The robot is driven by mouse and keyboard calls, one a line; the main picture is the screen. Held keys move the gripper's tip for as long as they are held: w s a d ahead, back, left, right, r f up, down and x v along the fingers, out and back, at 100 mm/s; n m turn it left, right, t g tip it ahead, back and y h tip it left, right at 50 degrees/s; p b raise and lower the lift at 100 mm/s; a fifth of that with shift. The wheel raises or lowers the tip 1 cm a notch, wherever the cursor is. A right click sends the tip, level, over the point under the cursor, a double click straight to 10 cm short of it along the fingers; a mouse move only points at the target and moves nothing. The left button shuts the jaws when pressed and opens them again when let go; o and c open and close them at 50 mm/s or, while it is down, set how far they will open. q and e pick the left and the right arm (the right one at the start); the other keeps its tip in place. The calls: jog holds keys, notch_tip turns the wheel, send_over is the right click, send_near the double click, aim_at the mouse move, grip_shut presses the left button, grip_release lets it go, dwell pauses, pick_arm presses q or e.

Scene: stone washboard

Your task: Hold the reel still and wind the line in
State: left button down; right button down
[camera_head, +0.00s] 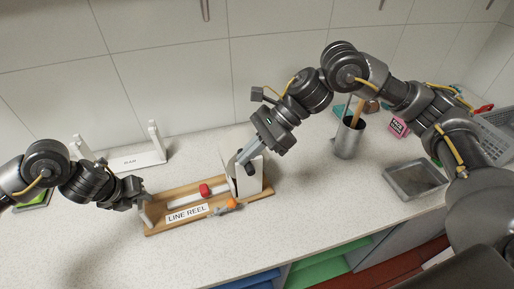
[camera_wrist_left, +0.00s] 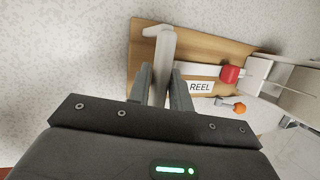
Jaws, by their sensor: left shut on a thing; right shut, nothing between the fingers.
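The line reel has a wooden base (camera_head: 158,230) with a "LINE REEL" label (camera_head: 187,214), lying on the counter. A white line runs along it to a red piece (camera_head: 205,190). My left gripper (camera_head: 141,199) is at the base's left end, shut on a pale upright post (camera_wrist_left: 161,62). At the right end stand white plates (camera_head: 256,176) with a dark knob (camera_head: 249,169). My right gripper (camera_head: 244,157) is shut and empty, its tip at these plates close to the knob; I cannot tell whether it touches. An orange ball (camera_head: 232,203) with a grey part lies at the base's front edge.
A white rack (camera_head: 125,161) stands behind on the left. A metal cup (camera_head: 348,140) with utensils, a pink box (camera_head: 398,126) and a grey tray (camera_head: 412,180) are to the right. The counter in front of the reel is clear.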

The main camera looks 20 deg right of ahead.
jog(key=shift+a+f, duration=0.25)
jog(key=shift+a, duration=0.55)
jog(key=shift+d+r, duration=0.1)
jog(key=shift+r, duration=0.05)
dwell(0.6)
notch_tip(320, 180, up, 9)
jog(key=d, duration=0.3)
jog(key=shift+r, duration=0.2)
jog(key=d+f+m+y, duration=1.2)
jog(key=d+f+m, duration=0.4)
jog(key=f+m, duration=0.2)
jog(key=x, duration=1.4)
jog(key=shift+a+r+g, duration=0.2)
jog(key=shift+a+g, duration=0.1)
jog(key=shift+w, duration=0.1)
